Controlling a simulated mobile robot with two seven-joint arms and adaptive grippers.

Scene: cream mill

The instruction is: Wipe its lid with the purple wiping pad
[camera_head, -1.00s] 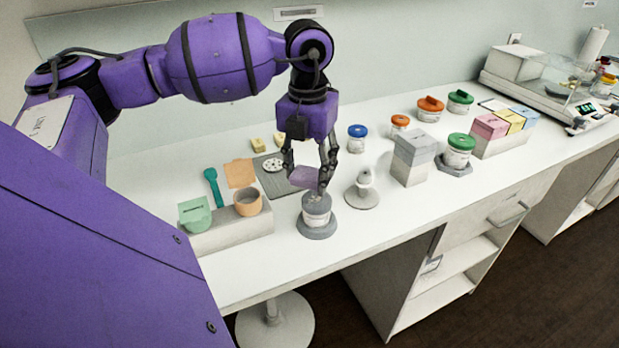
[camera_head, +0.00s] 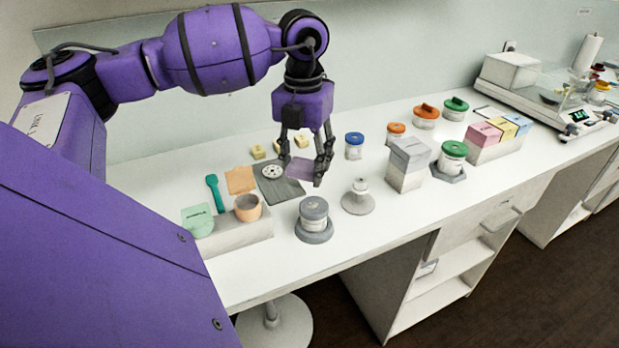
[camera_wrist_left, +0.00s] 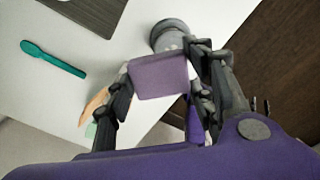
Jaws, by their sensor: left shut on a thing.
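The purple wiping pad (camera_head: 303,170) is pinched between the fingers of my left gripper (camera_head: 306,174), and it also shows in the left wrist view (camera_wrist_left: 158,76). The gripper holds it above the table, up and behind the grey-lidded jar. The jar (camera_head: 314,222) stands upright on a round grey base (camera_head: 314,236) near the table's front edge. Its grey lid (camera_head: 314,207) is in plain view and the pad is apart from it. In the left wrist view the jar (camera_wrist_left: 168,38) shows partly behind the pad. My right gripper is not in view.
A white stand (camera_head: 358,199) is just right of the jar. A grey mat (camera_head: 275,187) lies behind.

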